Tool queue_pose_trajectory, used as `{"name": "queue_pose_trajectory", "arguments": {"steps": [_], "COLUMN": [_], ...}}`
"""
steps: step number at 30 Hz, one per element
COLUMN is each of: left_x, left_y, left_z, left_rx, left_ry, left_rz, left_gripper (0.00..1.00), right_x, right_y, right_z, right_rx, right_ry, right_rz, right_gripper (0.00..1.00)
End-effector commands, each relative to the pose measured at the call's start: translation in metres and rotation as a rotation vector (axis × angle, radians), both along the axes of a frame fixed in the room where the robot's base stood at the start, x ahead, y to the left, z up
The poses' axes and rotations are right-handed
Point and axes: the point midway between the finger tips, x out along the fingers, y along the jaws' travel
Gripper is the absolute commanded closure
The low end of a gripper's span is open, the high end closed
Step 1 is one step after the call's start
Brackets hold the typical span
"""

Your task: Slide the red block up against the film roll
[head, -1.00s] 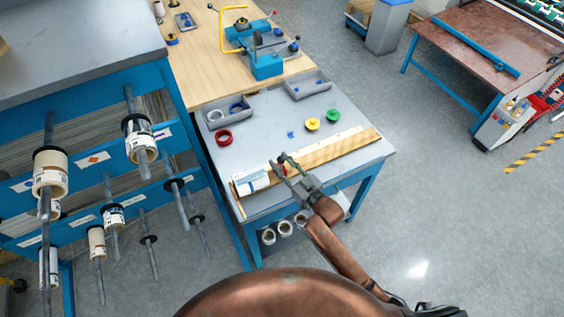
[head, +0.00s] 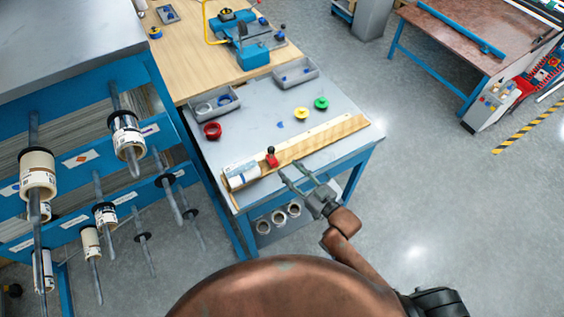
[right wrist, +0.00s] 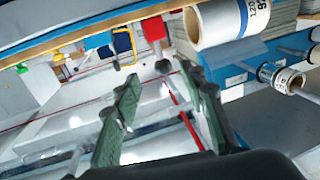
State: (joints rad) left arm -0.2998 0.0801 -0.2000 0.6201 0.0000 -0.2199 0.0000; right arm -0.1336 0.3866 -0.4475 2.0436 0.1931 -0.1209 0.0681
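The red block (head: 271,160) with a black knob stands on the wooden strip (head: 320,138) along the table's front. The white film roll (head: 243,174) lies at the strip's left end, just left of the block. In the right wrist view the red block (right wrist: 153,29) is beside the film roll (right wrist: 222,22); I cannot tell whether they touch. My right gripper (head: 290,168) is open and empty, to the right of and in front of the block. Its two green fingers (right wrist: 160,85) are spread in the right wrist view. My left gripper is not in view.
Two grey trays stand at the table's back. A rack of rolls (head: 38,175) is at the left.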

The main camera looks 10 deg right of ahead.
Motion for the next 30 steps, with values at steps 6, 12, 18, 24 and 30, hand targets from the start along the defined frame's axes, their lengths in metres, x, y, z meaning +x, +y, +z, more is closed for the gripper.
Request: {"name": "queue_pose_trajectory", "arguments": {"steps": [6, 12, 18, 24, 30], "left_x": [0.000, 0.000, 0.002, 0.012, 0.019], "left_y": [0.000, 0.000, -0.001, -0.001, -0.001], "left_z": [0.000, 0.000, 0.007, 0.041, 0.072], "left_rx": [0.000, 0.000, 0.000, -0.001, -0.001], "left_ry": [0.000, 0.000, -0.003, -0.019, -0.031], "left_rz": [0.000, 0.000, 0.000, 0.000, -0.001], "left_gripper": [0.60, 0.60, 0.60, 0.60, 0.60], "right_x": [-0.012, -0.012, -0.013, -0.015, -0.016], "right_y": [-0.007, -0.007, -0.007, -0.017, -0.040], "right_z": [0.000, 0.000, 0.003, 0.013, 0.011], "right_rx": [0.000, 0.000, 0.088, 0.593, 1.194], "right_ry": [0.000, 0.000, 0.043, 0.286, 0.556], "right_rz": [0.000, 0.000, 0.007, 0.018, -0.017], "right_gripper": [0.61, 0.61, 0.73, 0.87, 1.00]}}
